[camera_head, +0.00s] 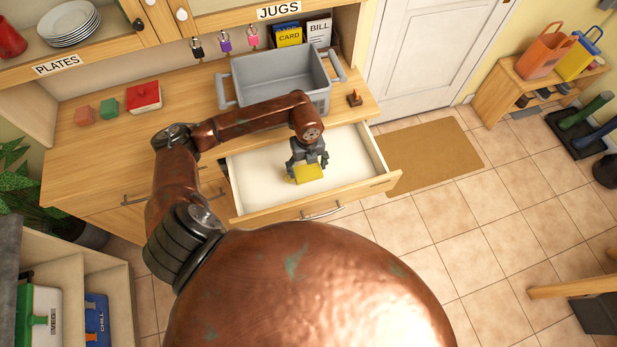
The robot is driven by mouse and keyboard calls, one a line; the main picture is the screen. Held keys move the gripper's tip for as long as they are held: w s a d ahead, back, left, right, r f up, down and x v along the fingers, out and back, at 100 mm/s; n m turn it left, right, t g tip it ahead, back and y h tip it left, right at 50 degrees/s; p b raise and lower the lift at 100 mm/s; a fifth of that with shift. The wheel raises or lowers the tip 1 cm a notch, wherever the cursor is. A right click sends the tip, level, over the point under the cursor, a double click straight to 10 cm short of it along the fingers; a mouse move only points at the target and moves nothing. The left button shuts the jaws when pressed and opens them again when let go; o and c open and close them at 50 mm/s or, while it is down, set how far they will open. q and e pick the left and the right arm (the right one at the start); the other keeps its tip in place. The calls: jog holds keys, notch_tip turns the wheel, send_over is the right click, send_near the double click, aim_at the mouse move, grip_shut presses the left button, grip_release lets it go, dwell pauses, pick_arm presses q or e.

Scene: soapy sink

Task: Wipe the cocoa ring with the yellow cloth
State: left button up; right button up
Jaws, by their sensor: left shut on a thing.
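My left gripper (309,163) reaches down into the open drawer (355,150) and is shut on the yellow cloth (309,174). The cloth is a small yellow block-like pad at or just above the pale drawer floor; I cannot tell whether it touches. No cocoa ring can be made out; the cloth and gripper may cover it. My right gripper is not in view.
A grey tub (272,80) stands on the wooden counter behind the drawer. A red box (144,97), a green block (109,108) and an orange block (85,116) sit at the counter's left. The drawer walls surround the gripper; its right part is clear.

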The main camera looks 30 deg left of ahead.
aim_at(308, 177)
pick_arm(q)
notch_tip(308, 177, down, 7)
jog(key=shift+r, duration=0.2)
jog(key=shift+f, duration=0.15)
jog(key=o, duration=1)
jog(key=shift+f, duration=0.1)
jog(key=r, duration=0.8)
jog(key=shift+w, duration=0.4)
